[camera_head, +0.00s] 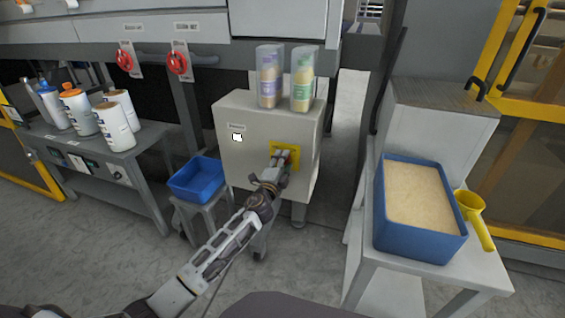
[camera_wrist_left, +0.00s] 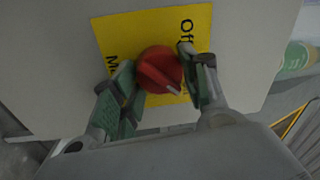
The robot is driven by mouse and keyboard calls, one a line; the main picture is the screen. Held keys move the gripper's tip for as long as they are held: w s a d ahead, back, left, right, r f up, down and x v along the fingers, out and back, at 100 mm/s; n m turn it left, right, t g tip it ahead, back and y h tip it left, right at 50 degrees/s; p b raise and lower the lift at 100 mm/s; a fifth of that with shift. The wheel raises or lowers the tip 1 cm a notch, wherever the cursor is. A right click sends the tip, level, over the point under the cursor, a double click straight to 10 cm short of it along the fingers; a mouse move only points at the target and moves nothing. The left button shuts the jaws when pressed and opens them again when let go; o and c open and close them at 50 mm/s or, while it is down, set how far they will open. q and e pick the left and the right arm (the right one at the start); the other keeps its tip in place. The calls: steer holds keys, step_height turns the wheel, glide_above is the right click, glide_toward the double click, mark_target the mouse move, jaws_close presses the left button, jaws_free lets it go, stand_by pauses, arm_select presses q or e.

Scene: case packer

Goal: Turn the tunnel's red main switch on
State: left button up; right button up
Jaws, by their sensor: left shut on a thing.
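The red main switch (camera_wrist_left: 158,70) is a round rotary knob on a yellow plate (camera_wrist_left: 110,33) in the left wrist view. The printed word "Off" shows near its upper right; other lettering is partly hidden. In the head view the yellow plate (camera_head: 294,150) is on the front of a grey cabinet (camera_head: 240,165), and my gripper covers most of the knob. My left gripper (camera_head: 281,160) reaches the knob. In the wrist view its two green-padded fingers (camera_wrist_left: 160,85) stand on either side of the knob, shut on it. My right gripper is not in view.
Two bottles (camera_head: 270,85) stand on the cabinet top. A blue bin (camera_head: 197,180) sits on a stand left of the cabinet. A blue tub (camera_head: 415,247) of pale granules and a yellow scoop (camera_head: 474,212) are at right. Bottles and rolls fill a bench (camera_head: 125,150) at left.

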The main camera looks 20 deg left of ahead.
arm_select(q)
steer(key=shift+f, duration=0.1)
steer(key=o, duration=1)
steer(key=shift+o, duration=0.2)
steer(key=shift+s, duration=0.1)
steer(key=s, duration=1.1)
steer(key=shift+s+a+f, duration=0.2)
steer(key=shift+s+f, duration=0.15)
steer(key=shift+f, duration=0.1)
